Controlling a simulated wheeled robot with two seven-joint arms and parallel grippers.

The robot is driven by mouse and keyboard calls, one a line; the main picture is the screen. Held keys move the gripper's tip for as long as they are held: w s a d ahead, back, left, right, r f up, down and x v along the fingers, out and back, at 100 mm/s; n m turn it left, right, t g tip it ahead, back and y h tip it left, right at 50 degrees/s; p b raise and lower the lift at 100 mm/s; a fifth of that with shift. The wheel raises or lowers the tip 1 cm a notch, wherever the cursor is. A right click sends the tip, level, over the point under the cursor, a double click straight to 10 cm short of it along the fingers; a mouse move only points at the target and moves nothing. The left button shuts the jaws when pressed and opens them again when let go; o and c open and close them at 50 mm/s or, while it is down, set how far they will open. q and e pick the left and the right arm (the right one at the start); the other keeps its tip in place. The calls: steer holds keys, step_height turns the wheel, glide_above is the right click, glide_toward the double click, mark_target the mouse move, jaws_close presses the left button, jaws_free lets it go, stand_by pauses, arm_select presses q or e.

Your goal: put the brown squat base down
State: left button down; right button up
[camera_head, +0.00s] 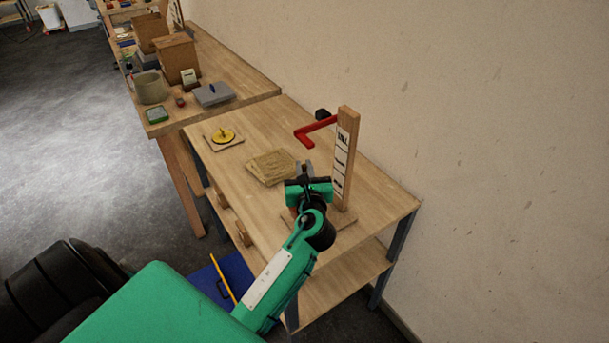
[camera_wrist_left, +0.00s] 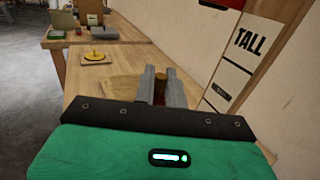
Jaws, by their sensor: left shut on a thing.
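My left gripper (camera_head: 304,172) is above the near part of the wooden bench, just left of an upright measuring post. In the left wrist view its fingers (camera_wrist_left: 161,88) are shut on a small brown piece (camera_wrist_left: 160,78), which fits the brown squat base. Most of this piece is hidden behind the fingers and wrist, so its underside and its gap to the bench cannot be seen. In the head view the gripper itself hides it. My right gripper is not in view.
The post (camera_head: 345,160) carries printed labels and a red arm (camera_head: 315,130). A yellow disc (camera_head: 223,136) sits on a small board farther left. A second bench (camera_head: 240,82) holds boxes and a pot. Bare bench lies left of the gripper.

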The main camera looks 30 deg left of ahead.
arm_select(q)
steer(key=shift+f+p, duration=0.3)
steer(key=shift+f, duration=1.2)
steer(key=shift+w+f, duration=0.1)
steer(key=shift+f, duration=0.2)
steer(key=c, duration=1.5)
jaws_free()
steer(key=shift+o, duration=0.2)
steer(key=b+v, duration=0.3)
steer(key=v, duration=0.9)
